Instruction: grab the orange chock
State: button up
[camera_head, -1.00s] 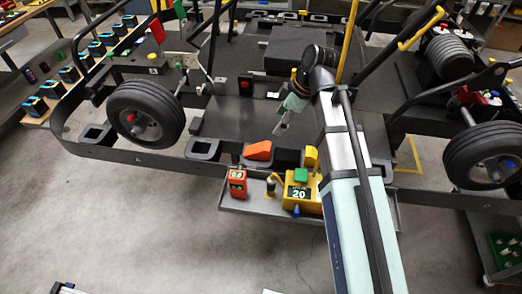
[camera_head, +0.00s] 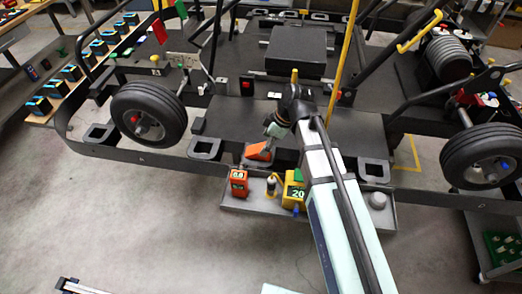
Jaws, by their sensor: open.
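The orange chock (camera_head: 258,151) is a wedge on the dark front edge of the kart stand, above the grey tray. My gripper (camera_head: 266,140) is right over the chock, pointing down at it. Its fingers are small and dark here and overlap the chock's upper right part. The jaws are open. I cannot tell whether they touch the chock.
The grey tray (camera_head: 238,205) below holds an orange-red box (camera_head: 238,183) with a display, a small black and yellow item (camera_head: 271,184), a yellow box (camera_head: 293,192) marked 20 and a grey knob (camera_head: 377,200). A kart wheel (camera_head: 149,115) stands left. The floor in front is mostly clear.

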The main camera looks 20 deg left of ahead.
aim_at(258, 150)
jog(key=shift+p+x, duration=1)
jog(key=shift+x, duration=1.4)
jog(key=c, duration=1.3)
